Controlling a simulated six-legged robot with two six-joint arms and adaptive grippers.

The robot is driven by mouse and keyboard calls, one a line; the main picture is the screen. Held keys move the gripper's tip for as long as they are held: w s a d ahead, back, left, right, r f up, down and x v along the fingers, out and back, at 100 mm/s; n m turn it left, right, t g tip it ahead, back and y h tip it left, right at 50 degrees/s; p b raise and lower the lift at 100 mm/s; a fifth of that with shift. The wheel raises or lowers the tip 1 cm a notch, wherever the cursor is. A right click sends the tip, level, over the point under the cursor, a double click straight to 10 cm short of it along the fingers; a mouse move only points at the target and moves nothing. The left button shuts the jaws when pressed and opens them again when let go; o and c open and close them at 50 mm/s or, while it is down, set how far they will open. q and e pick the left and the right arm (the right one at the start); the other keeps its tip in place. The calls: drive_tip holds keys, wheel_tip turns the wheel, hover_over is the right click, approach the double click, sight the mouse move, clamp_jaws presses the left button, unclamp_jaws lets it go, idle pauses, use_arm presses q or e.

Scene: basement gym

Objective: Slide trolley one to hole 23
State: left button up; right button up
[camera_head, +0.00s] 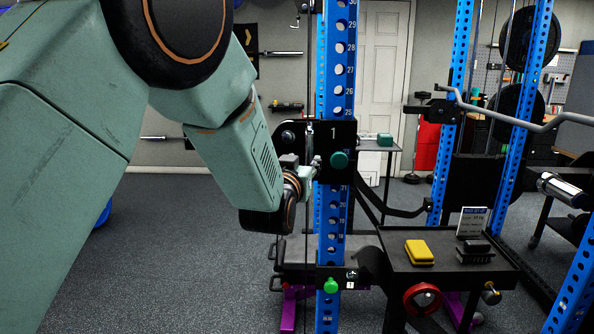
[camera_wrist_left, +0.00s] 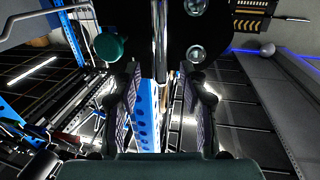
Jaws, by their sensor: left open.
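Trolley one is a black plate (camera_head: 318,136) marked "1" with a teal knob (camera_head: 338,160), on the blue numbered upright (camera_head: 333,222). Labels 30 down to 25 show above it; its plate hides the numbers behind it, so its exact hole cannot be told. In the left wrist view the black plate (camera_wrist_left: 228,40) and teal knob (camera_wrist_left: 109,46) are just ahead. My left gripper (camera_head: 310,170) is at the plate's lower left. In its wrist view the open fingers (camera_wrist_left: 162,95) stand apart, with a silver vertical rod (camera_wrist_left: 160,40) ahead between them. My right gripper is not in view.
A lower carriage with a bright green knob (camera_head: 330,285) sits on the same upright. A black table (camera_head: 398,256) at right holds a yellow block (camera_head: 419,252), a black block (camera_head: 475,252) and a sign (camera_head: 472,222).

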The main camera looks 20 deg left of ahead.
use_arm(q)
drive_tip(key=s, duration=0.4)
drive_tip(key=shift+s+d, duration=0.2)
drive_tip(key=shift+s, duration=0.1)
drive_tip(key=shift+f, duration=0.1)
drive_tip(key=s+a+f+m+g+h+b, duration=0.15)
drive_tip(key=s+f+g, duration=0.5)
drive_tip(key=f, duration=0.85)
drive_tip(key=s+f+n+g+b, duration=0.1)
drive_tip(key=s+f+g+b, duration=0.15)
drive_tip(key=s+f, duration=0.95)
drive_tip(key=s+f+g+b, duration=0.4)
drive_tip(key=s+f+g, duration=0.5)
drive_tip(key=s+f, duration=1.5)
drive_tip(key=s, duration=0.3)
drive_tip(key=shift+a+f, duration=0.2)
drive_tip(key=shift+f, duration=0.1)
